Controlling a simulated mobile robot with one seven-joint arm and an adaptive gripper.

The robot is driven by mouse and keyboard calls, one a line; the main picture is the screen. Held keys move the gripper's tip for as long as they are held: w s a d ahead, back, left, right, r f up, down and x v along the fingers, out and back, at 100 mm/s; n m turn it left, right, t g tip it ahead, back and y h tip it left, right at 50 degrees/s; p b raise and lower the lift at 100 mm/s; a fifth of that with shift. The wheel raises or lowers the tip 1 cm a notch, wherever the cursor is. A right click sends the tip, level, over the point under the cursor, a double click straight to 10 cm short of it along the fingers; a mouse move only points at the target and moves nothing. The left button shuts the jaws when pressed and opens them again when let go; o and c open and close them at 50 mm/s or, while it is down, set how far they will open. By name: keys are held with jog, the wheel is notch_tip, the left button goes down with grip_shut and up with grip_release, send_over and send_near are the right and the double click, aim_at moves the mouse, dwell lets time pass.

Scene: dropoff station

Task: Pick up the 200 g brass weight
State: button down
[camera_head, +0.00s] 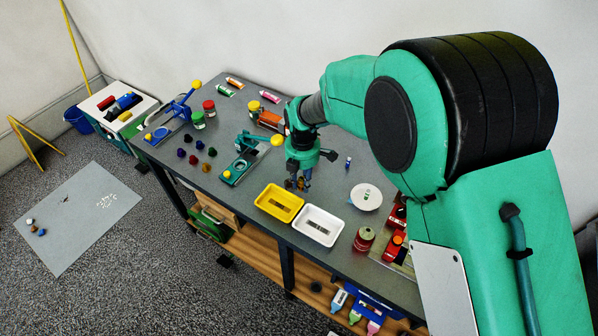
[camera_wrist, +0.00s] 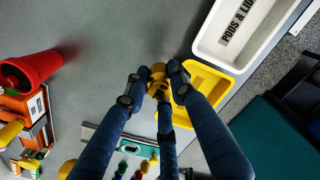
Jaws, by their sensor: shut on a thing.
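My gripper (camera_head: 298,184) points down over the grey table, just behind the yellow tray (camera_head: 262,203). In the wrist view its fingers (camera_wrist: 155,82) are shut on a small golden-yellow piece, the brass weight (camera_wrist: 158,72), which the fingers partly cover. In the head view only a small brownish-gold bit of the weight shows between the fingertips. Whether the weight touches the table or hangs just above it, I cannot tell. Its mass marking is not readable.
A white tray (camera_head: 338,232) stands beside the yellow one. A round white dish (camera_head: 366,196) and a red tin (camera_head: 363,240) are to the right. A teal stand (camera_head: 231,174) and several small dark pieces lie left. Bare table lies between gripper and dish.

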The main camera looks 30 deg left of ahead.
jog(key=s+d, duration=0.4)
jog(key=d, duration=0.1)
jog(key=s+d+r+p, duration=0.1)
jog(key=s+d, duration=0.1)
jog(key=s, duration=0.1)
jog(key=shift+d, duration=0.2)
